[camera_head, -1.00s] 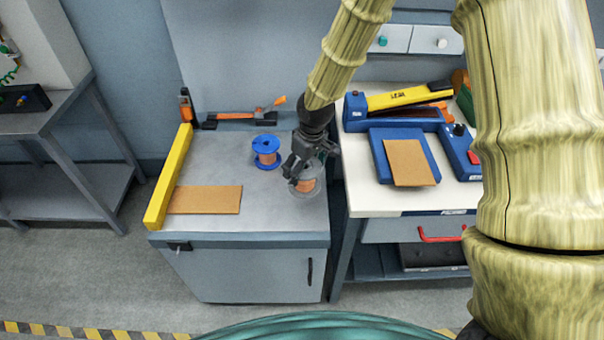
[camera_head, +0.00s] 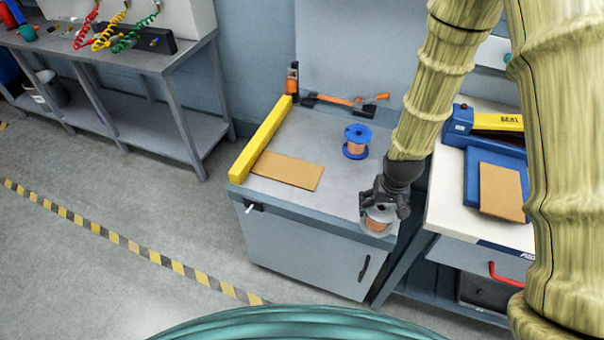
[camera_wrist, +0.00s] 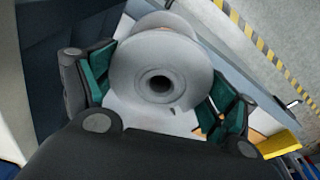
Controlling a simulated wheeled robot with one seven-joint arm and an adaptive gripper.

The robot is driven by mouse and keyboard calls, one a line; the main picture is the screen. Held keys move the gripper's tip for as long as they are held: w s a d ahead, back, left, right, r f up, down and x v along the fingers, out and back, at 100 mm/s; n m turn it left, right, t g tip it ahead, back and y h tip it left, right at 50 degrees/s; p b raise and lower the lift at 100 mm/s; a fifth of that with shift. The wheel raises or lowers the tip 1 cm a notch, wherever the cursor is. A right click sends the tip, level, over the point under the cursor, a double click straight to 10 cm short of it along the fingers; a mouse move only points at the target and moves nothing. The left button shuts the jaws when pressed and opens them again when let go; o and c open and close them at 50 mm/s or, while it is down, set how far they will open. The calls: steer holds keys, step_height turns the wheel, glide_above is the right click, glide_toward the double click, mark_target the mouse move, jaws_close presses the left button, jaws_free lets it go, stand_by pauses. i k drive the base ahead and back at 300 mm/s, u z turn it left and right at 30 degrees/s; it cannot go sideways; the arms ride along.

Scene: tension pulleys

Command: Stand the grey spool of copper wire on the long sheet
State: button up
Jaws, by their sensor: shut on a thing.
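The grey spool of copper wire (camera_head: 376,226) is in my gripper (camera_head: 384,205), near the front right edge of the grey bench top. In the wrist view the grey spool (camera_wrist: 140,70) shows its round flange and dark centre hole between the two green-padded fingers. My gripper is shut on it. The spool looks upright; its height above the bench is hard to tell. The long sheet (camera_head: 288,170) is a brown rectangle lying flat on the bench, left of the spool. It is bare.
A yellow bar (camera_head: 262,140) runs along the bench's left edge beside the sheet. A blue spool of copper wire (camera_head: 356,142) stands behind. An orange-handled tool (camera_head: 340,101) lies at the back. A shorter brown sheet (camera_head: 501,192) lies on a blue plate at right. Mid-bench is clear.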

mark_target(302, 172)
steer(key=k, duration=0.4)
steer(key=u, duration=2.25)
steer(key=i, duration=1.85)
steer(key=z, duration=2.9)
steer(key=i, duration=0.5)
